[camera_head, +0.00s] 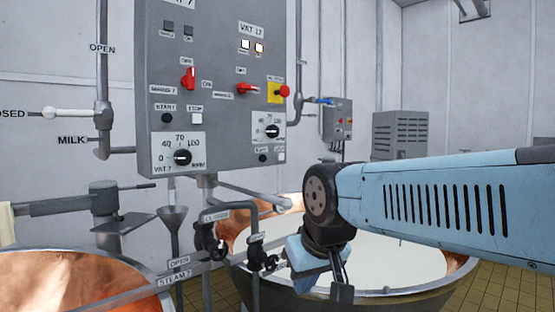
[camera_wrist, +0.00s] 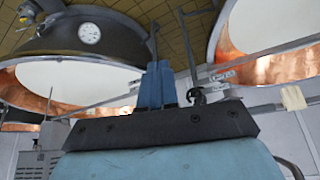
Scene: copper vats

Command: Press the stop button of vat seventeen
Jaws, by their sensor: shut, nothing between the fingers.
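The grey control panel (camera_head: 215,75) hangs on the left in the head view. Its right half is labelled VAT 17 (camera_head: 251,29). Low on that half are a small white square button (camera_head: 282,156), seemingly vat seventeen's stop button, and a dark round button (camera_head: 262,158) to its left. Their small labels are hard to read. In the head view my arm's end hangs over the right vat, right of and below the panel, apart from the buttons.
The right copper vat (camera_head: 457,270) holds white liquid. Another vat (camera_head: 60,258) stands at lower left. Pipes and valves (camera_head: 210,240) run below the panel. A small grey box (camera_head: 337,117) is on the wall behind. Vat rims also show in the wrist view (camera_wrist: 120,50).

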